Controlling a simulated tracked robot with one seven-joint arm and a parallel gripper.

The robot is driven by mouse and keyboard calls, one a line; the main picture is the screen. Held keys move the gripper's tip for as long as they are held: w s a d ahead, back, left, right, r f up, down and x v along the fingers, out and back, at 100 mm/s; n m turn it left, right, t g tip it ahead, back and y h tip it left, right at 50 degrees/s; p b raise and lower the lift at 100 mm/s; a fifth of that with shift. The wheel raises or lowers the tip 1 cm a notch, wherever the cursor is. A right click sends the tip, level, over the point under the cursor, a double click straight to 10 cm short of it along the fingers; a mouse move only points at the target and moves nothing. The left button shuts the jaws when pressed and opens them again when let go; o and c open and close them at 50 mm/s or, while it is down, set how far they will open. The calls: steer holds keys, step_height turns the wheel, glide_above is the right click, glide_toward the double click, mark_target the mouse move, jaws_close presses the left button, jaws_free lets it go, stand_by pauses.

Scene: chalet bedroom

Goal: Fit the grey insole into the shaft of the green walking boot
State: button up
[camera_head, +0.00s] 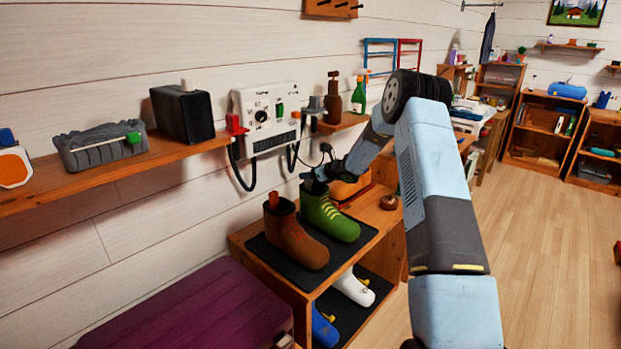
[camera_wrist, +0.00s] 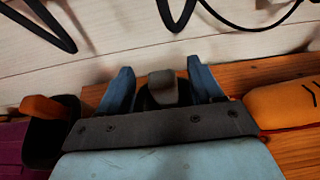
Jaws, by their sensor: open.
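The green walking boot (camera_head: 330,215) stands upright on the dark mat of a low wooden rack. In the head view, my gripper (camera_head: 315,183) is right at the top of its shaft and covers the opening. In the wrist view, my gripper (camera_wrist: 162,82) has its two blue fingers apart. The grey insole (camera_wrist: 163,88) stands upright between them, with a visible gap on each side. Its lower part is inside a dark opening that looks like the green boot's shaft. How deep it sits is hidden by my gripper body.
A brown boot (camera_head: 296,240) with a reddish-brown insole (camera_wrist: 47,108) in its shaft stands left of the green boot. An orange item (camera_wrist: 285,104) lies to the right. Black hoses (camera_head: 240,170) hang from a wall unit (camera_head: 268,115) above. A purple case (camera_head: 190,310) stands left.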

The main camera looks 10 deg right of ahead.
steer(key=v, duration=1.2)
steer(key=s+a+r+n+g, duration=0.3)
steer(key=s+a+r+n, duration=0.4)
steer(key=s+r, duration=0.4)
steer(key=s+a+r+n+g, duration=0.2)
steer(key=s+a+r+n, duration=0.3)
steer(key=s+r+n, duration=0.55)
steer(key=s+d+n+h, duration=0.2)
steer(key=s+n, duration=0.1)
steer(key=s, duration=0.8)
steer(key=s+d+r+n+h, duration=0.1)
steer(key=s+d+n+h, duration=0.1)
steer(key=s, duration=0.9)
steer(key=s+d+n+h, duration=0.3)
steer(key=s+n, duration=0.3)
steer(key=s, duration=0.6)
steer(key=shift+r+h, duration=0.35)
steer(key=shift+h, duration=0.05)
